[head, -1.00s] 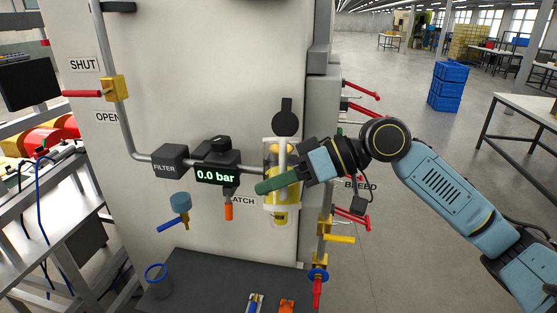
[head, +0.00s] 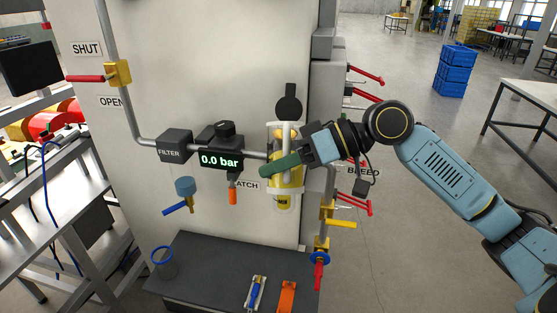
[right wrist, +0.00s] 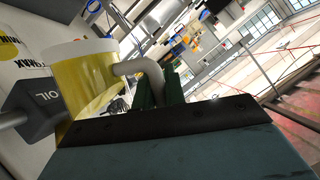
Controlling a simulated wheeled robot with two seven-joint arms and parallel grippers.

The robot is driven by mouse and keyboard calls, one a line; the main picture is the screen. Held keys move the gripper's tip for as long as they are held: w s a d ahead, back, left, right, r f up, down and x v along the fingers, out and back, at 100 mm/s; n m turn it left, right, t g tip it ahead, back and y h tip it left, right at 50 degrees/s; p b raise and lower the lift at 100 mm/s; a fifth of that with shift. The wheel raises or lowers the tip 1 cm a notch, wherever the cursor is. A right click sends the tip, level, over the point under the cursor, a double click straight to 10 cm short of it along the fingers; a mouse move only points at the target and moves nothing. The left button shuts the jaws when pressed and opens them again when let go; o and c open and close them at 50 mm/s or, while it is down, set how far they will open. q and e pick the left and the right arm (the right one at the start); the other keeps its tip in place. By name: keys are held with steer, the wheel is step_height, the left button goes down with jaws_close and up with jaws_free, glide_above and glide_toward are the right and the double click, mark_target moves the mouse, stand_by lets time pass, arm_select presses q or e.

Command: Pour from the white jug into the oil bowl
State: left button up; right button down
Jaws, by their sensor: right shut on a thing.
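The white jug (head: 273,136), with yellow showing in it, is held in front of the panel near the right end of the pipe. It looks close to upright in the head view. My right gripper (head: 279,166) is shut on the jug's handle; the jug (right wrist: 85,75) and its curved handle (right wrist: 145,70) also show in the right wrist view. The oil bowl (head: 284,201), yellow with a dark label, is partly hidden behind and below the jug. In the wrist view, the bowl (right wrist: 22,50) carries MAX and MIN marks. No pouring stream is visible. My left gripper is out of view.
A gauge (head: 219,160) reading 0.0 bar and a filter block (head: 175,146) sit left of the jug. A black lid-like part (head: 289,107) stands above it. Red levers (head: 362,92) stick out at right. A dark shelf (head: 205,262) lies below.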

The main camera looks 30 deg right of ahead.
steer(key=shift+w+d+r+m+g+p, duration=0.2)
steer(key=shift+r+p, duration=0.3)
steer(key=shift+p, duration=0.65)
steer(key=shift+w+d+r+m+g+p, duration=0.1)
steer(key=shift+w+r+m+g+p, duration=0.25)
steer(key=shift+p, duration=0.75)
stand_by(3.4)
steer(key=shift+w+d+r+y, duration=0.1)
steer(key=shift+r+y, duration=0.2)
steer(key=shift+r, duration=0.25)
stand_by(1.8)
